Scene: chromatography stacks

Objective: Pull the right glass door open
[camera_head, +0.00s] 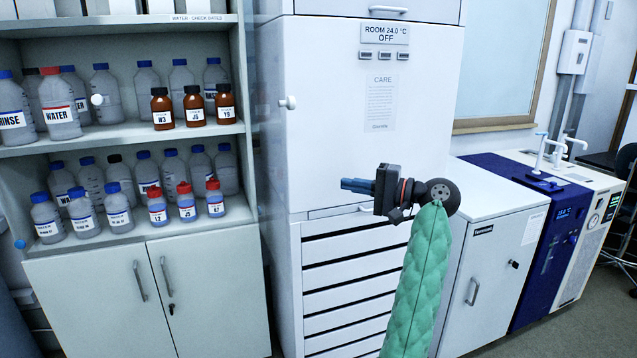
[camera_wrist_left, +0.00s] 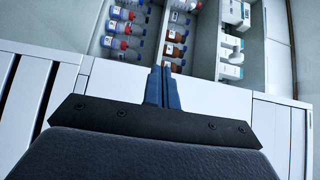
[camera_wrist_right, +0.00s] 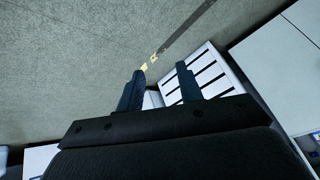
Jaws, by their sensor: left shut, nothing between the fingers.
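My left gripper (camera_head: 357,186) shows in the head view in front of the tall white cabinet, its blue fingers pointing left toward the bottle shelves. Its fingers (camera_wrist_left: 164,85) are together and empty in the left wrist view, with shelved bottles beyond. A small white round knob (camera_head: 97,100) shows in front of the upper shelf's bottles. Another white knob (camera_head: 288,103) is at the tall cabinet's left side. The glass itself is hard to make out, so I cannot tell where the right glass door's edges are. My right gripper (camera_wrist_right: 160,88) is open and empty, outside the head view.
White bottles and brown bottles (camera_head: 194,105) stand on the shelves, above a closed two-door cupboard (camera_head: 205,285). The tall white cabinet (camera_head: 330,90) has drawers (camera_head: 345,275) below. A low white cabinet (camera_head: 490,285) and a blue-and-white machine (camera_head: 560,240) stand right. Grey floor (camera_wrist_right: 70,70) lies below my right gripper.

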